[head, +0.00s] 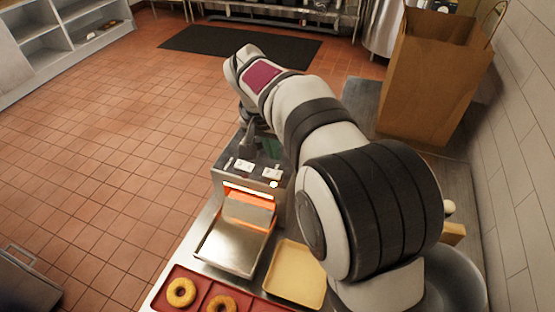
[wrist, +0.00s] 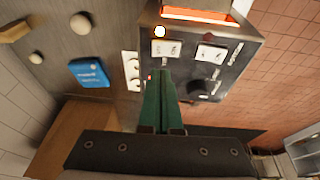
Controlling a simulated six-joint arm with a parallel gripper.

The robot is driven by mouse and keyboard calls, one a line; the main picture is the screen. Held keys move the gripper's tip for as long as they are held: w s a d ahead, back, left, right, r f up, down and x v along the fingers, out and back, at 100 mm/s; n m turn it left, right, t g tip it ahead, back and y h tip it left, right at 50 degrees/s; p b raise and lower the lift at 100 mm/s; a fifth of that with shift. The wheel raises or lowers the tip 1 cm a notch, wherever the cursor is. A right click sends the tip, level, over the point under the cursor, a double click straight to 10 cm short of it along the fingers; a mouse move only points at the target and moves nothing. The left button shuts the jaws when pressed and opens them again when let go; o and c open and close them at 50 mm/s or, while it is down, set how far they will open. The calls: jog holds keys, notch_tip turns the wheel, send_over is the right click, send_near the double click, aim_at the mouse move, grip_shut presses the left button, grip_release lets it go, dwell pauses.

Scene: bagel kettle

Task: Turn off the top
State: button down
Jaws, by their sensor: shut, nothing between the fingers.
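The toaster (head: 236,198) stands on the counter with an orange glow in its front slot, which also shows in the wrist view (wrist: 200,14). Its top panel carries two white rocker switches; in the wrist view one is on the left (wrist: 165,48) and one on the right (wrist: 211,53). A lit round lamp (wrist: 159,31) sits beside the left one. A dark knob (wrist: 200,90) is farther back. My gripper (wrist: 163,76) is shut, its green fingers empty, with the tips just behind the left switch. I cannot tell if they touch the panel. My arm partly hides the gripper in the head view.
Donuts sit in a red tray (head: 163,300) in front of the toaster, beside a yellow tray (head: 295,277). A brown paper bag (head: 430,85) stands behind my arm. In the wrist view, a blue packet (wrist: 89,73) and a white switch plate (wrist: 131,72) lie left of the toaster.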

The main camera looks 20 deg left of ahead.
aim_at(278, 172)
jog(key=shift+d+f, duration=0.15)
jog(key=shift+f, duration=0.95)
jog(key=shift+d+f, duration=0.1)
jog(key=shift+f, duration=1)
jog(key=shift+d+f, duration=0.15)
jog(key=shift+f, duration=0.15)
jog(key=shift+a+r, duration=0.15)
jog(key=shift+a, duration=0.65)
